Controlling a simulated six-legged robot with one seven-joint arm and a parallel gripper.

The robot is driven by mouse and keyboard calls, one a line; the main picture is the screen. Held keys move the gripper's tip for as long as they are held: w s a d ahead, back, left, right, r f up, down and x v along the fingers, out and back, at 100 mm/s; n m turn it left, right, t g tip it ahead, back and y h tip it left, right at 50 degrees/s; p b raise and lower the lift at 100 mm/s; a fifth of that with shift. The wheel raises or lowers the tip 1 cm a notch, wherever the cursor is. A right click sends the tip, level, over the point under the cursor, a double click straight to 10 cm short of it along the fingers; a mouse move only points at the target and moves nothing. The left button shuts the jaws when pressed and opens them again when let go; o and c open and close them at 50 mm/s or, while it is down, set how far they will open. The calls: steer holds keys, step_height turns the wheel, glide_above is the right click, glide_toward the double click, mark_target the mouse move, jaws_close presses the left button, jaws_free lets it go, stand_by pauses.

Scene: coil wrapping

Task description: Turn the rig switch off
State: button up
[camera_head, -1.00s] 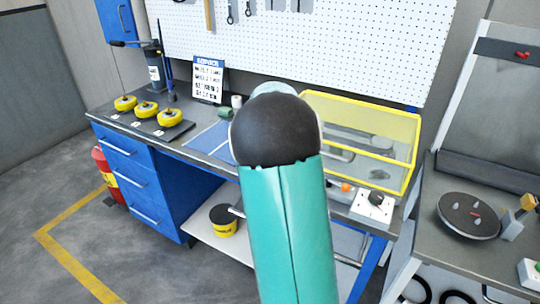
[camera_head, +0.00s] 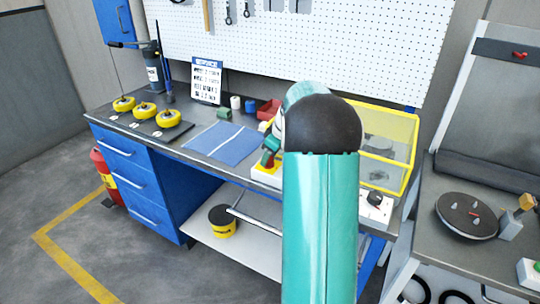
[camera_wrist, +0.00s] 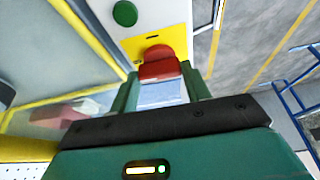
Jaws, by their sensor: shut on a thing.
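The rig switch shows in the wrist view as a red knob (camera_wrist: 158,62) on a yellow plate (camera_wrist: 150,40) of a white box. A green round button (camera_wrist: 125,13) sits on the same box. My gripper (camera_wrist: 163,82) has a green finger on each side of the red knob and is shut on it. In the head view my gripper (camera_head: 270,152) is at the white and yellow switch box (camera_head: 264,177) near the bench's front edge. My arm hides part of that area. I cannot tell which way the knob is turned.
A yellow-framed clear guard (camera_head: 402,150) stands just right of my arm. A box with a black knob (camera_head: 375,199) is at the bench's right front. A blue mat (camera_head: 225,143) and several yellow coils (camera_head: 168,118) lie to the left.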

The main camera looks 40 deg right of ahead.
steer(key=shift+o, duration=0.2)
steer(key=shift+n, duration=0.3)
steer(key=shift+c, duration=0.2)
steer(key=o, duration=1)
steer(key=v, duration=1.3)
steer(key=shift+d+r, duration=0.2)
steer(key=shift+r, duration=0.15)
